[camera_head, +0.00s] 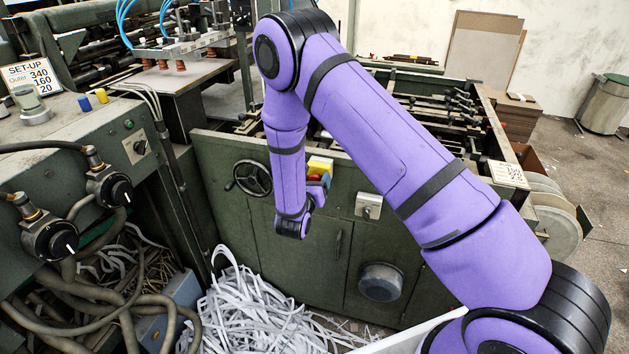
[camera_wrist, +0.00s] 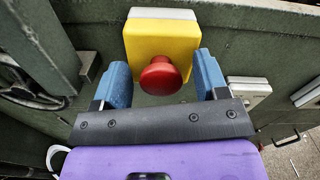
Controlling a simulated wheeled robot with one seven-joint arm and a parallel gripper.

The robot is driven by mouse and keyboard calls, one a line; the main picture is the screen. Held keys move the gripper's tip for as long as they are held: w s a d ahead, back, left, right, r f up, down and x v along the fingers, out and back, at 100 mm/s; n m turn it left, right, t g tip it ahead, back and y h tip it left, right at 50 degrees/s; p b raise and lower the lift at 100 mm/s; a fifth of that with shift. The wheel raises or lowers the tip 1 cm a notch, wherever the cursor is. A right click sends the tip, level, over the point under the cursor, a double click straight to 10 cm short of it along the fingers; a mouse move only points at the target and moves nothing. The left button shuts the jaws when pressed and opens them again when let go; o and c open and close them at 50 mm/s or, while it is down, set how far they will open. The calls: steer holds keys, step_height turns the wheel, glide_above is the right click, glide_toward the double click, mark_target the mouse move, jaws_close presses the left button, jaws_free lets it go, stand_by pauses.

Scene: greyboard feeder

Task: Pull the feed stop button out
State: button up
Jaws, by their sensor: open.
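The feed stop button is a red mushroom knob (camera_wrist: 160,76) on a yellow box (camera_wrist: 162,42) fixed to the green machine front. In the head view the yellow box (camera_head: 320,166) shows just right of my forearm, with the knob mostly hidden. My gripper (camera_wrist: 162,76) is open, its two blue fingers on either side of the knob. Gaps show between the knob and both fingers in the wrist view. How deep the fingertips reach past the knob is hard to tell. In the head view my gripper (camera_head: 326,180) is largely hidden behind my wrist.
A handwheel (camera_head: 252,178) sits left of the box on the machine front. A grey switch plate (camera_head: 368,206) sits to its right, and a round knob (camera_head: 380,282) lower down. White paper strips (camera_head: 250,315) heap on the floor below.

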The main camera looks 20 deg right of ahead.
jaws_close()
steer(key=shift+s+a, duration=0.3)
steer(key=shift+s, duration=0.15)
jaws_free()
steer(key=shift+s+a, duration=0.1)
steer(key=v, duration=1)
steer(key=shift+s+a, duration=0.15)
steer(key=shift+s, duration=0.15)
